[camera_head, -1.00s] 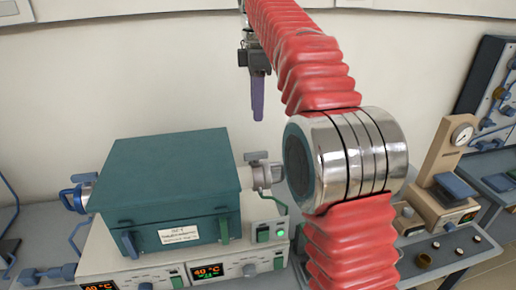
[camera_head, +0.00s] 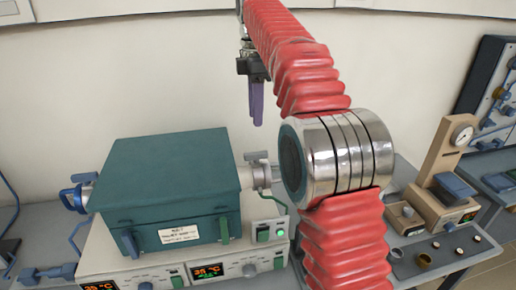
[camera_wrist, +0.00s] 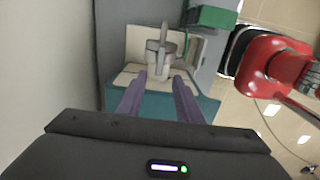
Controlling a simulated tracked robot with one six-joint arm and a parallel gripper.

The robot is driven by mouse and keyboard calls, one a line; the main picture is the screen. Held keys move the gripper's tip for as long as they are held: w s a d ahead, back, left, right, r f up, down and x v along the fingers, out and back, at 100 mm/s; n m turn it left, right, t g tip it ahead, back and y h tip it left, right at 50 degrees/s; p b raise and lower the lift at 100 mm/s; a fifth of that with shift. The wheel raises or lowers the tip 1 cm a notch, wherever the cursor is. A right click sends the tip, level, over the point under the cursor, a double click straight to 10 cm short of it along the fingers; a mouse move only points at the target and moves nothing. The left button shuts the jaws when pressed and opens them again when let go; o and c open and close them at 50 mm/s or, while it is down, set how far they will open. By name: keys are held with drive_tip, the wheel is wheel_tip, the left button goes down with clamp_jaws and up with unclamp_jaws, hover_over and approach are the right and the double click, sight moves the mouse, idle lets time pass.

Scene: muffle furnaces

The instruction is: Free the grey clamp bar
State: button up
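The grey clamp (camera_head: 260,174) sits on the right side of the teal furnace box (camera_head: 168,180), with its grey bar (camera_head: 257,156) on top. My silver elbow hides what lies just right of it. In the wrist view the grey clamp (camera_wrist: 160,46) shows beyond the fingertips, roughly in line with the gap between them. My gripper (camera_wrist: 160,78) has two purple fingers that stand apart with nothing between them. In the head view my gripper (camera_head: 256,108) hangs fingers down, higher in the picture than the clamp and apart from it.
A blue clamp (camera_head: 77,193) is on the furnace's left side. The box rests on a white control base (camera_head: 150,265) with lit temperature displays and a green light. A gauge stand (camera_head: 450,165) and small cups (camera_head: 424,260) are at the right. The wall is behind.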

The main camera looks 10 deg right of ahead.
sight(257, 153)
wheel_tip(257, 153, down, 12)
idle(0.7)
drive_tip(key=shift+c, duration=0.5)
clamp_jaws()
drive_tip(key=shift+d, duration=0.2)
drive_tip(key=shift+a, duration=0.1)
